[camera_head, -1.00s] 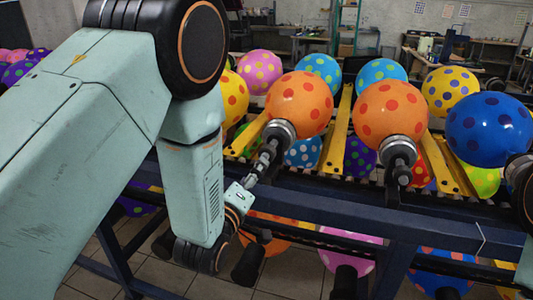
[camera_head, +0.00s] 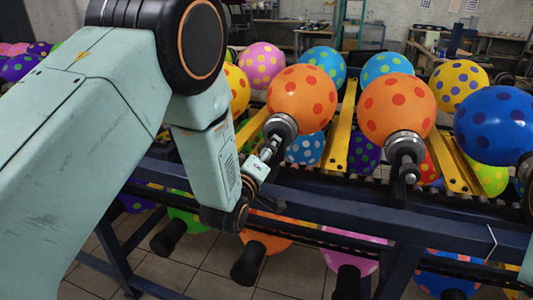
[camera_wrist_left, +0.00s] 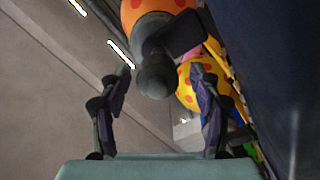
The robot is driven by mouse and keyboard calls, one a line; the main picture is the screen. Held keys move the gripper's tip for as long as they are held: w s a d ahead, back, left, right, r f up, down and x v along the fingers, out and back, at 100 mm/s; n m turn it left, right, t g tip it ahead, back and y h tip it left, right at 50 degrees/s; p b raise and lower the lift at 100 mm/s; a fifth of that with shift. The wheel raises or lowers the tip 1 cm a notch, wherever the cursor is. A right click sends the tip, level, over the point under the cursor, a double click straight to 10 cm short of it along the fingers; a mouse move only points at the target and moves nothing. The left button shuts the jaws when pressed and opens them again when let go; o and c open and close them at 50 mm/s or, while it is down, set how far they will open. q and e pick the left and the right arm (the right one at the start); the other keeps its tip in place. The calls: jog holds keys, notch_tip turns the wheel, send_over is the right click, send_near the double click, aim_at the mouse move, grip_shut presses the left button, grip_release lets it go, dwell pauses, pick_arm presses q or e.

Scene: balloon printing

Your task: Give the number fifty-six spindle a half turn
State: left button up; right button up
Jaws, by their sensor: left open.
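A dark spindle with a metal collar (camera_head: 282,126) carries an orange balloon (camera_head: 301,98) with darker orange dots. No number is readable on any spindle. My left gripper (camera_head: 268,149) is at the near end of this spindle, partly hidden by its own parts. In the left wrist view, my left gripper (camera_wrist_left: 160,72) is open, its two fingers apart on either side of the spindle's rounded dark end (camera_wrist_left: 155,77). I cannot tell whether either finger touches it. My right gripper is not in view.
A second orange balloon (camera_head: 397,107) sits on its own spindle (camera_head: 404,150) to the right. A blue balloon (camera_head: 495,125) stands further right. Yellow rails (camera_head: 340,128) and a dark blue frame (camera_head: 350,212) run around them. More balloons hang below.

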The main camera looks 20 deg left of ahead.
pick_arm(q)
jog(key=shift+r, duration=0.3)
jog(key=shift+w+f, duration=0.25)
jog(key=shift+w, duration=0.05)
jog(key=shift+c, duration=0.6)
jog(key=shift+s+r, duration=0.2)
jog(key=shift+s, duration=0.05)
jog(key=c, duration=0.4)
jog(key=shift+w, duration=0.1)
jog(key=c, duration=0.6)
